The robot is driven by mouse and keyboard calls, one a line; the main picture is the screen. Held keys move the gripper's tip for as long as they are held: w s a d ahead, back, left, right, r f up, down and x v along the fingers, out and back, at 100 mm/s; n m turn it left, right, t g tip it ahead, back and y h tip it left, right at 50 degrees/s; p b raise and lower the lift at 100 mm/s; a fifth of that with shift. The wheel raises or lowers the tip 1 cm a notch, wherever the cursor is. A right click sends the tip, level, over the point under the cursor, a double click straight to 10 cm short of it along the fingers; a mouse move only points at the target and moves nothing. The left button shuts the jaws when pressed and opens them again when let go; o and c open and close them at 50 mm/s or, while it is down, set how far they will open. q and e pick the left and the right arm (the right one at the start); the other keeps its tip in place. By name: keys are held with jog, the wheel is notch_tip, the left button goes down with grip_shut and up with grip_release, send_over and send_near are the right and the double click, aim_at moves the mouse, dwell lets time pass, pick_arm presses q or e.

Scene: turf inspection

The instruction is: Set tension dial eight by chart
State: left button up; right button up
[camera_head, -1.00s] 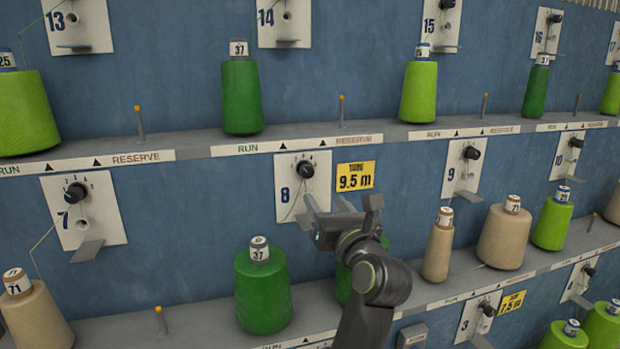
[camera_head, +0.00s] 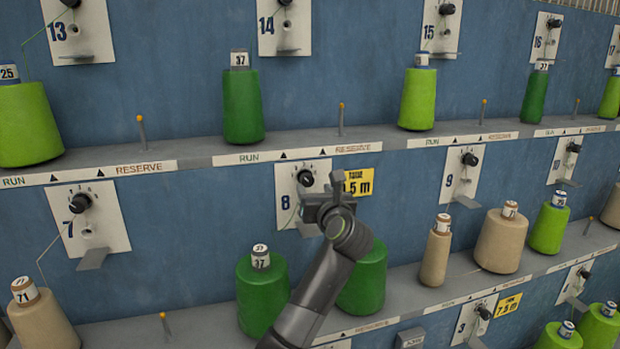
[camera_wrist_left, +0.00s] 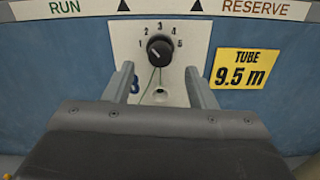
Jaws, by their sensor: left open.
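Dial eight is a black knob (camera_head: 305,178) on a white plate (camera_head: 285,190) marked 8, on the blue wall. In the left wrist view the knob (camera_wrist_left: 160,48) sits under a scale from 1 to 5. Its pale mark seems to lean up and left, but I cannot read the exact setting. My left gripper (camera_head: 319,190) is open just in front of the plate. In the wrist view its fingers (camera_wrist_left: 158,78) stand to the left and right, below the knob and apart from it. A yellow tag (camera_wrist_left: 241,68) reading TUBE 9.5 m is on the right. No chart is visible.
Green cones (camera_head: 263,295) and (camera_head: 366,280) stand on the shelf below the plate. A grey bracket (camera_head: 309,229) juts out under the dial. The upper shelf edge with RUN and RESERVE labels (camera_head: 250,157) runs above. Dial nine (camera_head: 469,159) is to the right.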

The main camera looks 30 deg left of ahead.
aim_at(309, 182)
pick_arm(q)
jog(key=shift+p+x, duration=0.5)
jog(key=shift+x, duration=1.95)
jog(key=c, duration=1)
jog(key=shift+d+r+m+p, duration=0.1)
jog(key=shift+m+p, duration=0.3)
jog(key=shift+p, duration=0.25)
jog(key=m+p, duration=0.5)
jog(key=p, duration=0.1)
jog(key=shift+r+p, duration=0.1)
jog(key=shift+p, duration=0.2)
jog(key=shift+f+m+p, duration=0.2)
jog(key=shift+m+p, duration=0.9)
jog(key=shift+p, duration=0.05)
jog(key=o, duration=1)
